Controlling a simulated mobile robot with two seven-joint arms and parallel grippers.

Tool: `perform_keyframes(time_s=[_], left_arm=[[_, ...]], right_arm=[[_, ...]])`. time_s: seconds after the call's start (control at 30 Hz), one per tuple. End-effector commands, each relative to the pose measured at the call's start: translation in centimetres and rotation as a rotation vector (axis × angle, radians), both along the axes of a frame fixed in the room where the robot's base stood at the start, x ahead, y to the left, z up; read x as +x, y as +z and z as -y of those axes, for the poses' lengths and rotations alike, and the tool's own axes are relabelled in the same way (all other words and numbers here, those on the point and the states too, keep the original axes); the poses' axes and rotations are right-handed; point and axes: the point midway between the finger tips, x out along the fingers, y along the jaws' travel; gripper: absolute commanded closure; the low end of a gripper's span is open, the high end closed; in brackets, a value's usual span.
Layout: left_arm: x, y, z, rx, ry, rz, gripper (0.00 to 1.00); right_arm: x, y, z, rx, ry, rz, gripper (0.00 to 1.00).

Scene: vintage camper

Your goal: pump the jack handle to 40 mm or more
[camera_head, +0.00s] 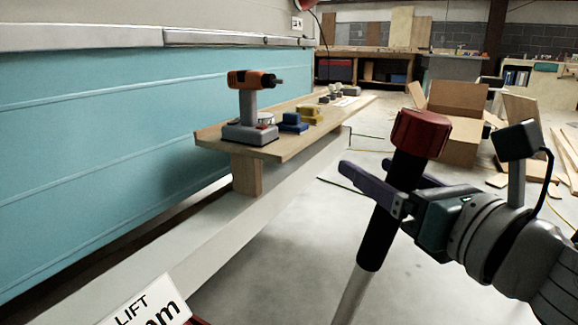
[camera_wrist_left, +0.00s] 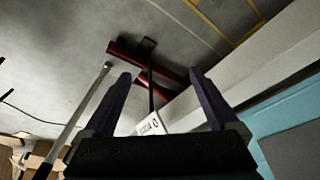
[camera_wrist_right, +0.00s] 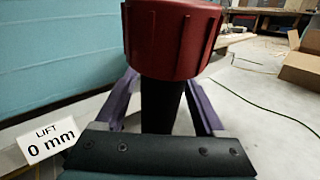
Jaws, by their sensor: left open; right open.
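The jack handle's black grip (camera_head: 385,225) slants upward in the head view and ends in a red cap (camera_head: 420,132). Its pale shaft (camera_head: 350,295) runs down out of the picture. My right gripper (camera_head: 368,167) is open with its purple fingers on either side of the grip, below the cap. In the right wrist view the grip (camera_wrist_right: 164,105) stands between the fingers; contact cannot be told. A lift sign (camera_wrist_right: 46,140) reads 0 mm. My left gripper (camera_wrist_left: 160,75) is open and empty, seen only in its wrist view, above the red jack (camera_wrist_left: 130,52) on the floor.
A wooden shelf (camera_head: 300,138) with a drill (camera_head: 250,110) and small blue and yellow items juts from the teal camper wall (camera_head: 90,130). Cardboard boxes (camera_head: 455,120) and wood pieces lie at the back right. The grey floor between is mostly clear.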

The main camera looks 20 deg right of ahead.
Motion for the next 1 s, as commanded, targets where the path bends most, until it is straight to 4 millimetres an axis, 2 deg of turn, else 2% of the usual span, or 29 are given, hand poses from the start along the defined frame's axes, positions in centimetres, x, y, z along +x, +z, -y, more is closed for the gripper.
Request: perform_keyframes(time_s=[0.1,0.7,1.0], left_arm=[[0.03,0.01,0.01,0.0,0.0,0.001,0.07],[0.06,0.03,0.0,0.0,0.0,0.002,0.07],[0.07,0.03,0.0,0.0,0.0,0.002,0.07]], right_arm=[[-0.02,-0.01,-0.01,0.0,0.0,0.0,0.31],[-0.04,-0.01,-0.02,0.001,0.0,0.0,0.98],[-0.04,-0.01,-0.02,0.001,0.0,0.0,1.0]])
